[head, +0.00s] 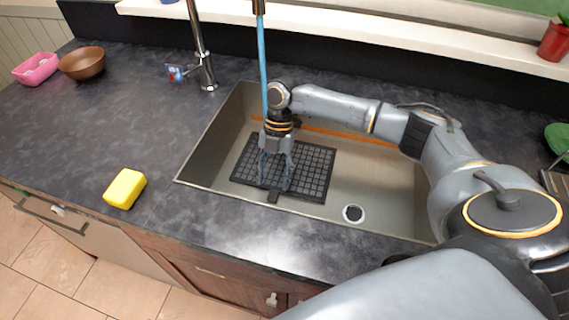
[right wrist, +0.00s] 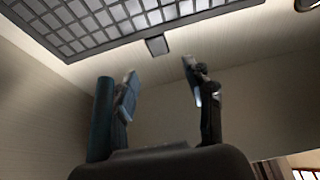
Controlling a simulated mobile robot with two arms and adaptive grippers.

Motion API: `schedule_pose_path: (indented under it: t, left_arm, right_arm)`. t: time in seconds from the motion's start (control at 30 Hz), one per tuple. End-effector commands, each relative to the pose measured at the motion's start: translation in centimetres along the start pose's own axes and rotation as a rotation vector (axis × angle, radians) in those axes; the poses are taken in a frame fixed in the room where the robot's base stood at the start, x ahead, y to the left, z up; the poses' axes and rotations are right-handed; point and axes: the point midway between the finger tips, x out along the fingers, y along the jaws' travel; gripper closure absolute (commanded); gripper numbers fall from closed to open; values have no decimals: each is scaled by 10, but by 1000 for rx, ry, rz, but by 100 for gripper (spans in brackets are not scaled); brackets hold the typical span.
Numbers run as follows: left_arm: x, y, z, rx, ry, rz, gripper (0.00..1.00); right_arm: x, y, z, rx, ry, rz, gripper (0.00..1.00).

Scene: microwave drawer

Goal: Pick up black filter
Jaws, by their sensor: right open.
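The black filter (head: 315,172) is a flat, square grid panel lying in the steel sink, with a small tab (head: 273,196) on its near edge. My right gripper (head: 272,187) is open over the near part of the filter, fingers pointing down, and hides some of its grid. In the right wrist view the filter (right wrist: 110,22) fills the top of the picture. Its tab (right wrist: 157,45) shows between and beyond the two open fingertips (right wrist: 160,72). Nothing is between the fingers. My left gripper is not in view.
The sink (head: 370,205) has steel walls around the filter, and a round drain (head: 353,213) lies to the right. A tap (head: 203,60) stands behind at the left. A yellow sponge (head: 125,188), brown bowl (head: 82,63) and pink basket (head: 36,68) sit on the left counter.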

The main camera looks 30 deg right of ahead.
Motion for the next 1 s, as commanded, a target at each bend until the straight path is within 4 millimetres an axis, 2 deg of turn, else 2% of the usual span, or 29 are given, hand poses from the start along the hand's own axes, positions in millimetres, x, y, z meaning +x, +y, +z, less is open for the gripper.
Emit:
schedule_pose_path:
  t: [0.17, 0.4, 0.7, 0.97, 1.0]
  left_arm:
    - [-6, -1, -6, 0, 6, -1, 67]
    - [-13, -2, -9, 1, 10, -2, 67]
    - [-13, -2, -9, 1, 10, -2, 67]
    - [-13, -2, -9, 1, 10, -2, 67]
    - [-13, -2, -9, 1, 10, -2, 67]
  right_arm:
    - [14, -1, -1, 0, 1, -2, 47]
    - [48, -2, -1, 0, 1, 0, 47]
    - [54, -2, 0, 0, -1, 0, 47]
    - [54, -2, 0, 0, -1, 0, 100]
    - [54, -2, 0, 0, -1, 0, 100]
